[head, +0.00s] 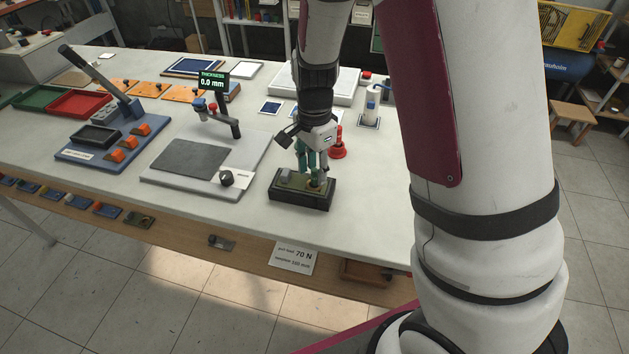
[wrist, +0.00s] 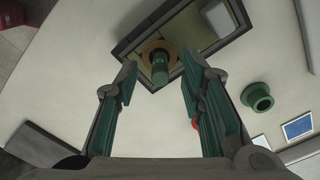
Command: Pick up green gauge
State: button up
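A green cylinder (wrist: 160,70) stands in an orange ring (wrist: 150,47) in the dark tray (wrist: 119,47), seen in the wrist view. A second green piece, flanged and round (wrist: 257,97), stands on the table to the right in that view. I cannot tell from looks alone which one is the green gauge. My gripper (head: 311,170) is above the right part of the tray (head: 302,200) in the head view. Its green-padded fingers are apart, on either side of the cylinder in the wrist view, with visible gaps. In the head view the fingers mostly hide the cylinder.
A red flanged piece (head: 338,150) stands just behind and right of the tray. A grey block (head: 285,175) sits at the tray's left. Left is the thickness station (head: 172,188). A white-and-blue device (head: 370,108) stands behind right. The table's front edge is close.

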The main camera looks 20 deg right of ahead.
jog(key=shift+f, duration=0.5)
grip_shut()
